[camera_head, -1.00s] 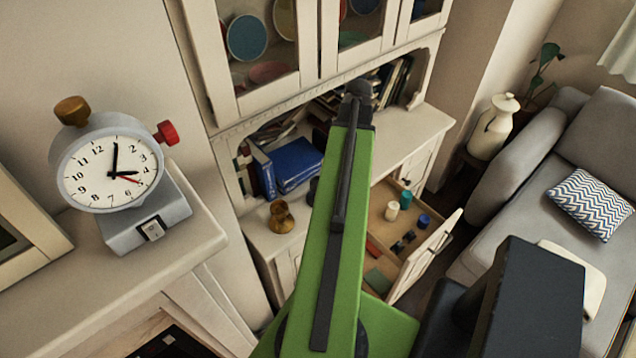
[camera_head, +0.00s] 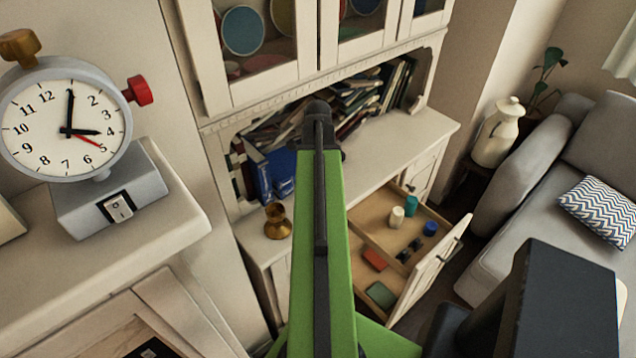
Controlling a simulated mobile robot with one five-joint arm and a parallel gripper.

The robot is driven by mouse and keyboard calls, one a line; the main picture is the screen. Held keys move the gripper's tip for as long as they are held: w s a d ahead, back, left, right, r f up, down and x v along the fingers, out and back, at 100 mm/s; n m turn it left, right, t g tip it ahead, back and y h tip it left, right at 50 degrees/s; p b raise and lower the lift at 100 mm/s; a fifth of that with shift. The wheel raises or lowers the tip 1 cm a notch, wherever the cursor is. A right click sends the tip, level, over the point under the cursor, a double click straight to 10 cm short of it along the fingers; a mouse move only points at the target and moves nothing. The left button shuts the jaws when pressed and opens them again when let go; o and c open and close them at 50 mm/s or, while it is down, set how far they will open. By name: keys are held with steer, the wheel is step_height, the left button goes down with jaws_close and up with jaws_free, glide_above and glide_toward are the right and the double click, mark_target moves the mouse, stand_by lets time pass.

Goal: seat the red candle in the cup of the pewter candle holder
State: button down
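I cannot make out a red candle or a pewter candle holder for certain. A brass-coloured cup-shaped piece (camera_head: 278,221) stands on the left end of the cabinet counter. An open drawer (camera_head: 350,228) holds a cream cylinder (camera_head: 396,217), a teal cylinder (camera_head: 410,204), a blue cylinder (camera_head: 430,228), a flat red piece (camera_head: 374,259) and a flat green piece (camera_head: 380,294), with small dark items. My green arm reaches away from me up the middle, ending in a dark joint in front of the shelf. My gripper's fingers do not show.
A clock (camera_head: 66,120) with a red side knob (camera_head: 138,91) stands on a mantel (camera_head: 160,225) at left. Books (camera_head: 352,103) fill the cabinet shelf. The counter (camera_head: 405,138) is bare on the right.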

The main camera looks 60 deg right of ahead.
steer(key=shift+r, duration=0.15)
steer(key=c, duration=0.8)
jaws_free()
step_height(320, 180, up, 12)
steer(key=p, duration=1.2)
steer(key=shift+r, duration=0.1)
